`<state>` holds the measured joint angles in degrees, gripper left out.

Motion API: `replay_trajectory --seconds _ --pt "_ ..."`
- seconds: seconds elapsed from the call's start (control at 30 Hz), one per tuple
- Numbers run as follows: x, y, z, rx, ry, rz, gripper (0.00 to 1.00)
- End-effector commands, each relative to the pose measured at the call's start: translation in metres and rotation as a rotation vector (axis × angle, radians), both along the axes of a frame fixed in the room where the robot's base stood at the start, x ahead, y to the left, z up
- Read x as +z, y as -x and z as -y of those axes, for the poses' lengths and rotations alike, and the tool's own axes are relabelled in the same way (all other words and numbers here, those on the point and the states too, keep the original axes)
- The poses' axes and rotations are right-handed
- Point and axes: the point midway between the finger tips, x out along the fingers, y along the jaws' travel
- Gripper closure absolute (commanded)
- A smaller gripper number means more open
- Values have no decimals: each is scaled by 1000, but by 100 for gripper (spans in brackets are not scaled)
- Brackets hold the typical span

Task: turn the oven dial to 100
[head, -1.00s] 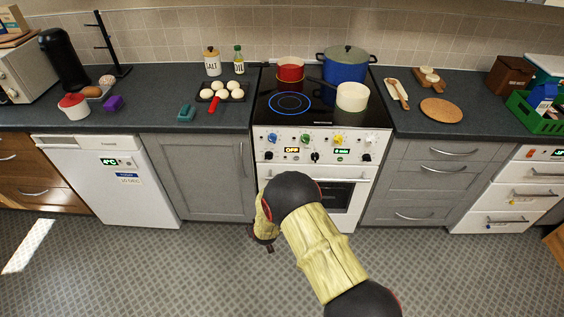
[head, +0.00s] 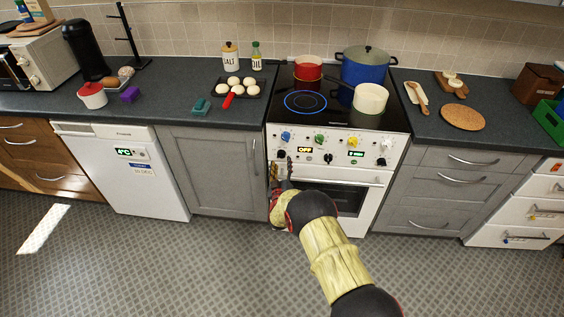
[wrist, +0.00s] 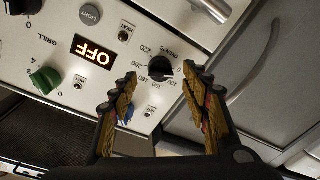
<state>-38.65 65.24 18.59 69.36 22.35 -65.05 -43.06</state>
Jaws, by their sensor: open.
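The oven dial (wrist: 160,68) is a black round knob in a ring of printed numbers from about 100 to 220, on the white control panel (wrist: 60,20) in the wrist view. I cannot clearly read where its pointer stands. My gripper (wrist: 162,74) is open, with one ribbed finger on each side of the dial in the picture. I cannot tell whether they touch it. An orange OFF display (wrist: 93,52) is beside the dial.
A green knob (wrist: 45,80) and a blue knob (wrist: 128,116), partly behind a finger, are near the dial. The oven door handle (head: 336,182) runs below the panel. A white pot (head: 370,98) and red pot (head: 308,68) stand on the stove. The floor in front is clear.

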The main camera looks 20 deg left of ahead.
Motion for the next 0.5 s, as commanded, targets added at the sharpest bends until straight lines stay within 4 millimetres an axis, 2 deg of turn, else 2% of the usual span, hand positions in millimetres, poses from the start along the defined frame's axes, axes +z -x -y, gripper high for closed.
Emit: replay_trajectory --seconds 0.2,0.5 --pt "-2 -26 -8 0 0 0 53" --pt "0 -34 -11 1 1 -2 53"
